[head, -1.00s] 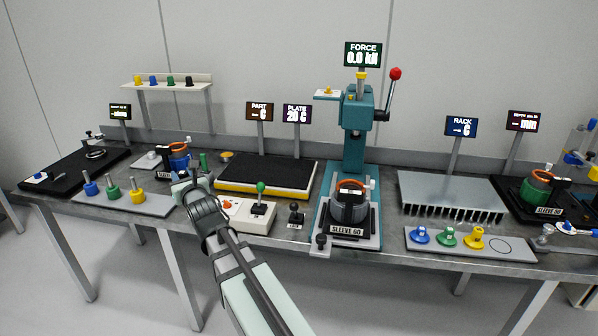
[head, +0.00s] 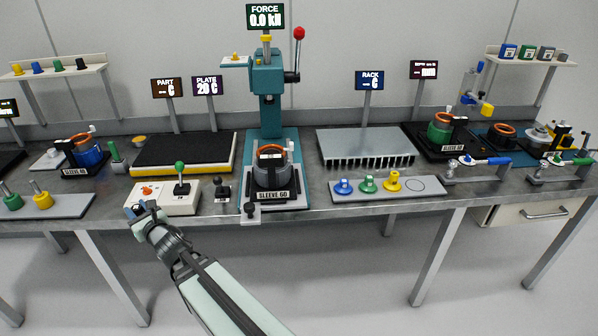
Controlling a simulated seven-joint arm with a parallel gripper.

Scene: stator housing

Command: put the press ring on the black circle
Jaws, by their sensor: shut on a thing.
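The black circle (head: 416,185) is a thin outline on an empty spot at the right end of a grey tray (head: 380,199), beside blue, green and yellow knobbed pieces. My gripper (head: 143,210) is at the front left, over the front edge of the white control box, far left of the circle. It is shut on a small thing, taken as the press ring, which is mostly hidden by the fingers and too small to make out.
The teal press (head: 267,100) holds a stator housing (head: 271,172) between my gripper and the circle. A control box (head: 170,197) with a green-knobbed lever and a small black-knobbed stand (head: 221,188) are near my gripper. A finned rack (head: 365,146) stands behind the tray.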

